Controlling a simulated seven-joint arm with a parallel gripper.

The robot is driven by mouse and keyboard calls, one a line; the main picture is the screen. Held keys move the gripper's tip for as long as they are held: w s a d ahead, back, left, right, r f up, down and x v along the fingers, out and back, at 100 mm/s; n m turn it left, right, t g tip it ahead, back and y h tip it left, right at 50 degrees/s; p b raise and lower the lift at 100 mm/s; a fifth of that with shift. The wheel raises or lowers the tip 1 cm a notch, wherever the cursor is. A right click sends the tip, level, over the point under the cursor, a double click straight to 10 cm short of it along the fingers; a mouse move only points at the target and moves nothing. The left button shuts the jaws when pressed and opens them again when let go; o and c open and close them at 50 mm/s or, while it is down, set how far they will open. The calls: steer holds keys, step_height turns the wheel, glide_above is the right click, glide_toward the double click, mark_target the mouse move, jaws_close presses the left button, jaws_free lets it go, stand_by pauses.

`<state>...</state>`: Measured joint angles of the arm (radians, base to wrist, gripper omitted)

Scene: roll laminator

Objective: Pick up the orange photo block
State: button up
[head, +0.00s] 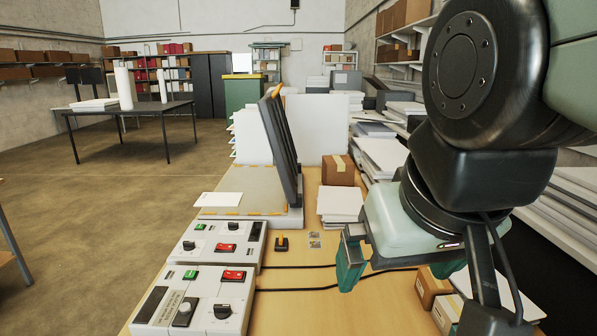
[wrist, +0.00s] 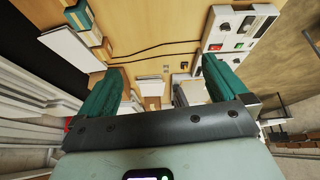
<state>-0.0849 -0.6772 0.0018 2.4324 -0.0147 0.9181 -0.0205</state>
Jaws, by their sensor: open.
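A small orange upright piece on a dark square base (head: 281,242) stands on the wooden table in front of the laminator; it is the only small loose orange thing I see, and I cannot tell for sure that it is the photo block. It shows as a small dark spot in the wrist view (wrist: 184,65). My gripper (head: 398,272) is open and empty above the table, to the right of this piece and apart from it. Its two green fingers also show in the wrist view (wrist: 163,76), spread wide. The far finger is partly hidden in the head view.
Control boxes (head: 195,302) with knobs and buttons line the table's left edge. The laminator's tall dark panel (head: 285,150) rises behind. Cables cross the table; brown boxes (head: 432,288) stand right.

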steer(key=shift+s+d+f+m, duration=0.3)
steer(key=shift+s+d+f, duration=0.1)
steer(key=shift+s+d, duration=0.15)
steer(key=shift+c, duration=0.5)
steer(key=shift+s+d+f, duration=0.1)
steer(key=shift+s+f, duration=0.05)
steer(key=shift+s, duration=0.1)
steer(key=c, duration=0.4)
steer(key=shift+c, duration=0.2)
